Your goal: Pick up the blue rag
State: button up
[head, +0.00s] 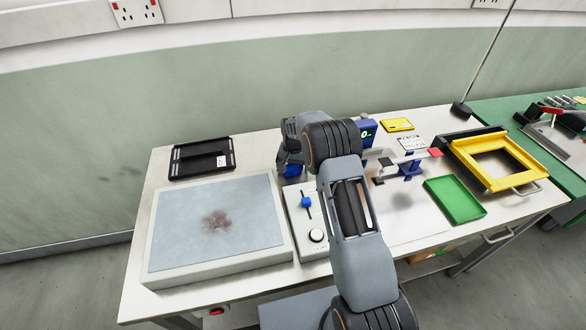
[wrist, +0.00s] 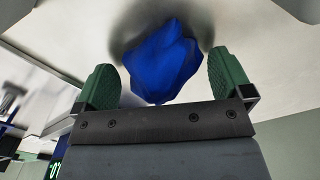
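The blue rag (wrist: 163,62) is a crumpled bundle on the white tabletop. In the wrist view it lies between the two green finger pads of my gripper (wrist: 160,82), with a gap to the left pad and a narrower one to the right. My gripper is open. In the head view only a bit of the blue rag (head: 292,170) shows, beneath the end of my arm, which hides most of it and the fingers.
A grey-blue plate (head: 190,215) with a dark stain lies left, with a black tray (head: 202,158) behind it. A control box (head: 309,225) stands close by in front. A green tray (head: 455,198) and a yellow frame (head: 528,180) are on the right.

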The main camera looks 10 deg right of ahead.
jog(key=c, duration=0.8)
jog(key=shift+r, duration=0.15)
jog(key=shift+r, duration=0.55)
jog(key=a+r+b, duration=0.1)
jog(key=a+r, duration=0.3)
jog(key=a+r+b, duration=0.1)
jog(key=a+r, duration=0.2)
jog(key=a, duration=0.2)
jog(key=s+a+r+b, duration=0.1)
jog(key=a+r, duration=0.3)
jog(key=a, duration=0.1)
jog(key=shift+r+b, duration=0.35)
